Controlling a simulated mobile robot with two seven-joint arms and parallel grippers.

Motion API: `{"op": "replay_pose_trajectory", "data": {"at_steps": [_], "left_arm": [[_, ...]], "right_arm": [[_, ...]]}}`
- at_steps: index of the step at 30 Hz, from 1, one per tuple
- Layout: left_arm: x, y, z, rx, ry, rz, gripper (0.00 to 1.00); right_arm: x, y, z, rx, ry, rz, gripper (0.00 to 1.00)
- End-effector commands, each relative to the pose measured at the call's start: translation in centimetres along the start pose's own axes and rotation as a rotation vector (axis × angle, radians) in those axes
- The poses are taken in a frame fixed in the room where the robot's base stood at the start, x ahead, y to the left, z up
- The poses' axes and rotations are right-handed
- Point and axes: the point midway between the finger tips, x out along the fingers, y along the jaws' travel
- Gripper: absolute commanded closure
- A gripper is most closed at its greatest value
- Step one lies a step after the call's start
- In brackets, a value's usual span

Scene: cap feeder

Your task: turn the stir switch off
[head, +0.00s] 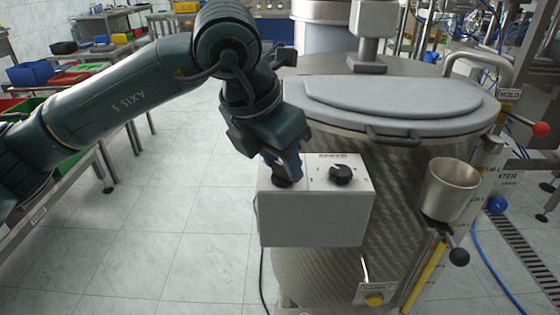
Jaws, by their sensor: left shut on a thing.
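A grey control box (312,218) is fixed to the front of a round steel vessel (400,170). Two dark knobs sit on its top face. The right knob (341,174) is uncovered, with small marks around it. The left knob (283,180) is partly hidden under my left gripper (282,172), which points down onto it and is shut on it. My right gripper is not in view.
The vessel has a grey lid (390,95) with a front handle. A metal cup (450,188) and a lever with a red ball (540,129) are at the right. Benches with coloured bins (70,78) stand at the left. The tiled floor between is clear.

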Motion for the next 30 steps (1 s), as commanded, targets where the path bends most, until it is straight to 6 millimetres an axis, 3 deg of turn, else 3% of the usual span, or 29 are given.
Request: {"op": "replay_pose_trajectory", "data": {"at_steps": [10, 11, 18, 26, 30], "left_arm": [[-0.1, 0.1, 0.0, -0.006, 0.000, 0.001, 0.86], [-0.1, 0.1, 0.0, -0.006, 0.000, 0.001, 0.61], [0.0, 0.0, 0.0, -0.004, 0.000, 0.001, 0.42], [-0.2, 0.0, 0.0, -0.003, 0.000, 0.001, 0.42], [-1.5, 0.1, 0.1, -0.003, -0.002, 0.001, 0.42]], "right_arm": [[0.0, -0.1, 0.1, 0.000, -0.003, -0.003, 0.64], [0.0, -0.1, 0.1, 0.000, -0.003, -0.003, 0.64], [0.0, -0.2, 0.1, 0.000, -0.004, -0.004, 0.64], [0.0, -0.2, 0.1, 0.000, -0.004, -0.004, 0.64], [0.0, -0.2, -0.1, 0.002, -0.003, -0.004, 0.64]]}}
